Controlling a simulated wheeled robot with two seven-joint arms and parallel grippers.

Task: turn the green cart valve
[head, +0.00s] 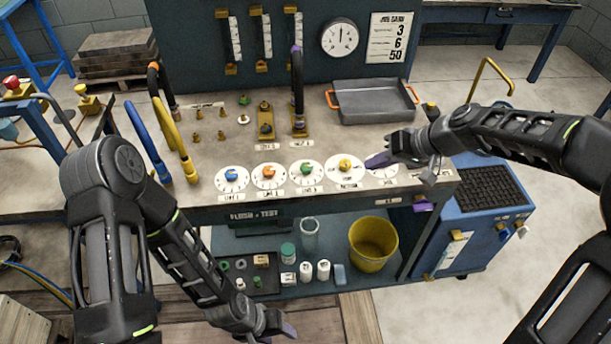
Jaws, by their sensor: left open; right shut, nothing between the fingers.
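A green knob (307,168) sits on a white round dial in the row of dials along the bench's front edge. Its label is too small to read surely. No other green valve is clear; a blue cart (462,243) stands at the bench's right end. My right gripper (376,161) is shut and empty, its purple fingertips over the right end of the row, just right of the yellow knob (345,165) and partly covering the last dial (384,174). My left gripper (281,329) is open, low in front of the bench, away from the dials.
A blue knob (232,174) and an orange knob (269,171) lie left of the green one. Upright hoses (176,140) stand at the bench's left. A grey tray (372,100) lies behind the dials. A yellow bucket (373,244) stands on the lower shelf.

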